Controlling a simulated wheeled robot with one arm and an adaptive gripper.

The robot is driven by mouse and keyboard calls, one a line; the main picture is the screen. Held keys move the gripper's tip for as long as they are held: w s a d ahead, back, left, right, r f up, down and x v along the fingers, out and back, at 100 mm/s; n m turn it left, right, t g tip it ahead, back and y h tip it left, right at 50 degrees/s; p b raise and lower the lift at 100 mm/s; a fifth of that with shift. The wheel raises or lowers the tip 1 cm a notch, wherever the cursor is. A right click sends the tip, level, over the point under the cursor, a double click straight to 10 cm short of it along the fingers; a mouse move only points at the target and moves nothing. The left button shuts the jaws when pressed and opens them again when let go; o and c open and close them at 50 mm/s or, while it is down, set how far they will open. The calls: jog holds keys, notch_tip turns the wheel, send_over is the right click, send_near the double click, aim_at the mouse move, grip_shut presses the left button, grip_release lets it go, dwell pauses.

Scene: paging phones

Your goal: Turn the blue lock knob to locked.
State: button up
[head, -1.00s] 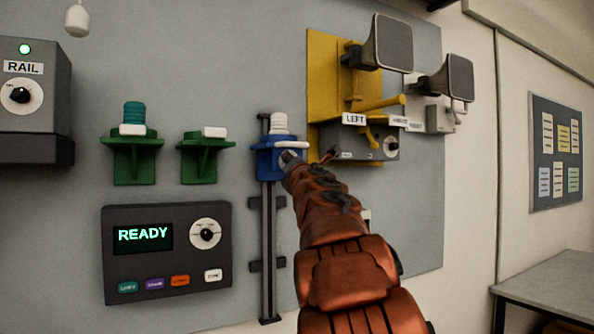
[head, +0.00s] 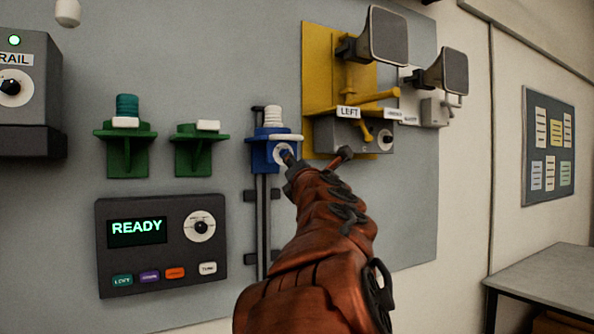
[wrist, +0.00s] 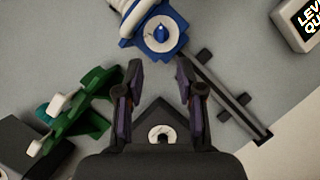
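The blue lock knob (wrist: 161,33) sits at the centre of a white round dial on the front of a blue bracket (head: 262,155). A white stacked piece (head: 273,116) stands on top of the bracket. In the wrist view the knob is ahead of my gripper (wrist: 159,65), nearly centred between the fingers and beyond their tips. In the head view my gripper partly covers the dial's lower right, so the knob's pointing direction is hard to read there.
A dark vertical rail (head: 262,225) runs below the bracket. Green brackets (head: 198,152) stand to its left, above a READY panel (head: 160,270). To the right, a yellow plate (head: 318,70) with a speaker and a grey LEFT box (head: 325,133) is close to my arm.

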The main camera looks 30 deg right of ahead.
jog(key=shift+v, duration=1.1)
